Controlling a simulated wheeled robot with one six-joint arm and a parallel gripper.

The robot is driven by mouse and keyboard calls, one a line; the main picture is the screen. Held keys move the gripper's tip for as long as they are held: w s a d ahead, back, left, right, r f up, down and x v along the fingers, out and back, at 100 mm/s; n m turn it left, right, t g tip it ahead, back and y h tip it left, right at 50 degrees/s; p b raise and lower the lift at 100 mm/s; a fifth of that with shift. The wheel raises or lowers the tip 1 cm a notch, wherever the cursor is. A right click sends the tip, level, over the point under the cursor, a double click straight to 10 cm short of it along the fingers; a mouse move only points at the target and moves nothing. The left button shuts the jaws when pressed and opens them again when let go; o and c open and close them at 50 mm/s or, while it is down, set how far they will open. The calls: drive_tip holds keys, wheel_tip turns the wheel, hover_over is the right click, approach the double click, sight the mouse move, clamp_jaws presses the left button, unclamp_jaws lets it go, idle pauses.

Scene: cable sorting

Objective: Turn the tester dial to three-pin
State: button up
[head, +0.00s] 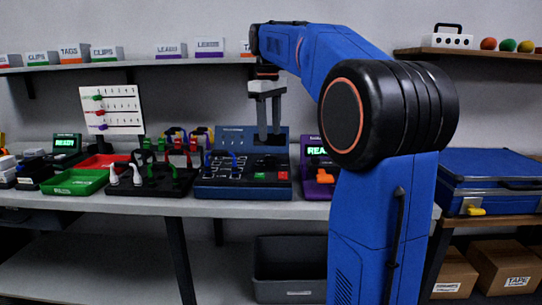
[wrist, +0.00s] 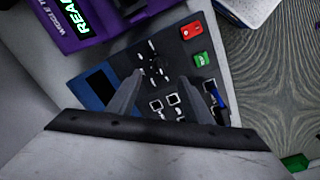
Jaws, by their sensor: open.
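The tester (head: 243,187) is a dark blue box on the bench, with a raised back panel, a red button and a green button. It also shows in the wrist view (wrist: 120,62), with its red button (wrist: 192,30) and green button (wrist: 202,59). The dial (wrist: 156,70) appears as a small dark spot among white marks; its setting is too small to read. My gripper (head: 270,137) points down above the tester. In the wrist view my gripper (wrist: 160,79) is open and empty, its fingers either side of the dial area and apparently above it.
A purple wiggle tester (head: 318,188) stands close on the right. A black board with cable plugs (head: 150,182), a green tray (head: 75,182) and a red tray (head: 104,161) lie left. A shelf with label boxes (head: 140,62) runs above. A grey bin (head: 290,268) is below.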

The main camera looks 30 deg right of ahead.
sight(271, 156)
drive_tip(key=f, duration=0.9)
drive_tip(key=shift+w+d, duration=0.1)
drive_tip(key=shift+d, duration=0.15)
drive_tip(key=c, duration=1.1)
